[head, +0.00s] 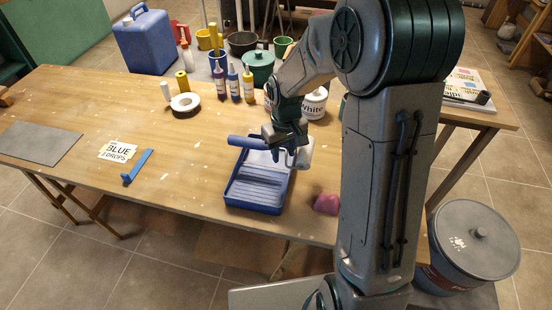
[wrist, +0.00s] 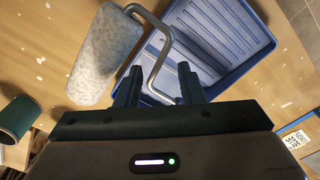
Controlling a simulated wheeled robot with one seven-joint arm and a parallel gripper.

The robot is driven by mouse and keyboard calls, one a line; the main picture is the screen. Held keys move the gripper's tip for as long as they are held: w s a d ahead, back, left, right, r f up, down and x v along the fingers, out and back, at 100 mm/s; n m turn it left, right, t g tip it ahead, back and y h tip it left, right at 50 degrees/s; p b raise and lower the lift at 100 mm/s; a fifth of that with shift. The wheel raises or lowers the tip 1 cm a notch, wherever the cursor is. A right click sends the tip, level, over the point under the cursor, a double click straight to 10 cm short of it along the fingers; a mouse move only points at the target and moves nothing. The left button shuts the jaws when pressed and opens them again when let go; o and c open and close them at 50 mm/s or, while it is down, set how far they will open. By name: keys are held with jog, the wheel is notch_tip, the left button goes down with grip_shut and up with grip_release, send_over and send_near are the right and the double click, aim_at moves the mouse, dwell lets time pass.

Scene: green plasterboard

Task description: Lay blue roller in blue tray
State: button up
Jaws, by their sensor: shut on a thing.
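The blue roller has a blue handle (head: 246,142) that sticks out left of my gripper in the head view. Its pale, fuzzy sleeve (wrist: 105,55) is at the upper left of the wrist view, on a bent metal rod (wrist: 160,50). My gripper (head: 283,155) is shut on the roller, with its fingers (wrist: 160,88) around the rod. The roller is over the far end of the blue tray, the sleeve toward the right side. The blue tray (head: 254,207) lies on the table with a ribbed floor. Its far end is partly hidden by gripper and roller.
A pink lump (head: 326,204) lies just right of the tray. A white paint pot (head: 314,103) stands behind the gripper. Several bottles, a tape roll (head: 185,105), a blue scraper-like tool (head: 137,167) and a "BLUE DROPS" card (head: 118,151) are to the left. The table left of the tray is mostly clear.

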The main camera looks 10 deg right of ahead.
jog(key=shift+w+a+f, duration=0.1)
jog(key=shift+a+f, duration=0.15)
jog(key=shift+a, duration=0.2)
jog(key=shift+w+a+f, duration=0.1)
jog(key=shift+a+f, duration=0.15)
jog(key=shift+a, duration=0.2)
notch_tip(320, 180, down, 4)
jog(key=shift+f+p, duration=0.1)
jog(key=shift+p, duration=0.55)
jog(key=shift+f+b, duration=0.5)
jog(key=shift+b, duration=0.1)
jog(key=shift+f, duration=0.1)
jog(key=o, duration=1.1)
jog(key=shift+c, duration=0.2)
